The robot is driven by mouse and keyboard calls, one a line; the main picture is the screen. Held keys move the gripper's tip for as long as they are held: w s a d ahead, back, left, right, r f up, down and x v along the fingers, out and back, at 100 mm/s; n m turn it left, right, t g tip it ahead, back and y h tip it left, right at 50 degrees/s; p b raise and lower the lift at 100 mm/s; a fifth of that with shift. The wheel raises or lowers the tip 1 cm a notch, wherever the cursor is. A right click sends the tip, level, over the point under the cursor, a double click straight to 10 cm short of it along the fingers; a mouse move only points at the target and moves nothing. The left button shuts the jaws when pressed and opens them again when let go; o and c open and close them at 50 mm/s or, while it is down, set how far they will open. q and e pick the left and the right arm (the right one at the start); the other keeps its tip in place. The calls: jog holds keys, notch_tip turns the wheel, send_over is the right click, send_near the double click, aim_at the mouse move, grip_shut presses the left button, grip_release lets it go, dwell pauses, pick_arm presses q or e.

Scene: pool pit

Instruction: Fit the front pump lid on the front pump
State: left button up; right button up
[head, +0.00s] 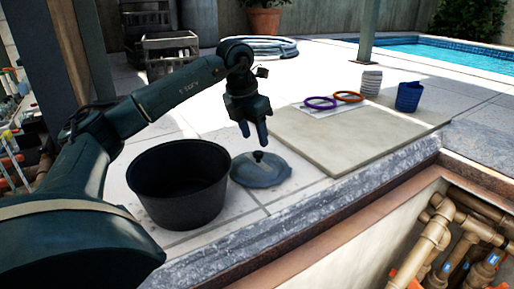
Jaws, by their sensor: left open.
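A round, blue-grey lid with a dark knob (262,174) lies flat on the pale paving, right of a black tub. I take it to be the front pump lid. My left gripper (254,138) hangs just above it, fingers pointing down. The fingers are apart and empty, a little above and left of the knob. I cannot make out the front pump. The pit at the lower right shows tan pipes (437,236) with blue-marked fittings. My right gripper is not in view.
The black tub (178,212) stands close left of the lid. A beige board (345,145) lies to the right. Purple (320,103) and orange (348,96) rings and a blue cup (409,97) are behind. A stone edge (300,217) borders the pit.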

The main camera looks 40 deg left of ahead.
pick_arm(q)
jog(key=v, duration=0.6)
dwell(0.4)
